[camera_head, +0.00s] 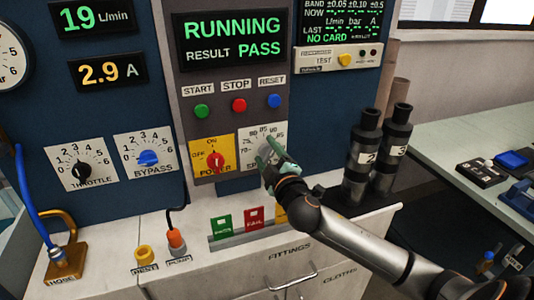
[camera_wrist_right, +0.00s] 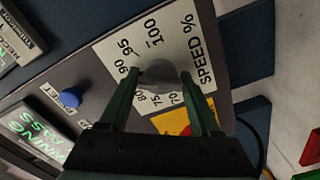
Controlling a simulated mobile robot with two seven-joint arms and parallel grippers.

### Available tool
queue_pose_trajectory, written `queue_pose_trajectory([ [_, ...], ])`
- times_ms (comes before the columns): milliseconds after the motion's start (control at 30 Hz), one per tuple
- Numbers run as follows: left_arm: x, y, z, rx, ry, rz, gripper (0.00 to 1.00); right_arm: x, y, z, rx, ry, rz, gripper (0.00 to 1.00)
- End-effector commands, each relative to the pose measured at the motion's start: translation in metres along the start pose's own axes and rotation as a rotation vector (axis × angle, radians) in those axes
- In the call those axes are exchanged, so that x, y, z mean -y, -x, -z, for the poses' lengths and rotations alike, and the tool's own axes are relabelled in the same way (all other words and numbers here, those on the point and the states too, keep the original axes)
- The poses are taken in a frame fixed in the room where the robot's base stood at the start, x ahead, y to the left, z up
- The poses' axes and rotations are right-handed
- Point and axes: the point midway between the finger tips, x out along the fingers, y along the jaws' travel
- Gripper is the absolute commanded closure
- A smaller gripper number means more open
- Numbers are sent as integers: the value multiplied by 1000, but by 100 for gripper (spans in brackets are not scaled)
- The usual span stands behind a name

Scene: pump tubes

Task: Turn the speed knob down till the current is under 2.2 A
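The grey speed knob (camera_wrist_right: 160,73) sits on a white "SPEED %" dial plate (camera_wrist_right: 115,50); in the head view my gripper mostly covers it. My right gripper (camera_head: 268,152) is at this dial, with its two green fingers on either side of the knob in the right wrist view (camera_wrist_right: 161,85). I cannot tell whether both fingers press on it. The knob's pointer is hidden. The current display (camera_head: 105,73) reads 2.9 A. My left gripper is not in view.
The flow display (camera_head: 92,17) reads 19 L/min and the status screen (camera_head: 231,40) reads RUNNING, RESULT PASS. A red power switch (camera_head: 215,162) is left of the speed dial. Two black-capped cylinders (camera_head: 362,155) (camera_head: 392,150) stand right of my gripper. A blue reset button (camera_head: 274,101) is above.

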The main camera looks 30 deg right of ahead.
Motion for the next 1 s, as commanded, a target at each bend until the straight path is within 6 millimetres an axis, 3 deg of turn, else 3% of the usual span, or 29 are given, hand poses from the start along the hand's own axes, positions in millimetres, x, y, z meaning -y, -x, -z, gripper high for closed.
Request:
queue_pose_trajectory([
  [33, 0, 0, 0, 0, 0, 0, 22, 0, 0, 0, 0, 0, 0, 29],
  [200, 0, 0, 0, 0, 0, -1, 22, 0, 0, 0, 0, -1, 0, 10],
  [567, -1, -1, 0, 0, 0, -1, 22, 1, 6, -1, 1, -1, 2, 10],
  [767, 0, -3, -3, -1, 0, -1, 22, 3, 35, -1, 0, -2, 5, 10],
  [1000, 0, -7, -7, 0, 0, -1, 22, 3, 82, -1, 0, -2, 5, 10],
])
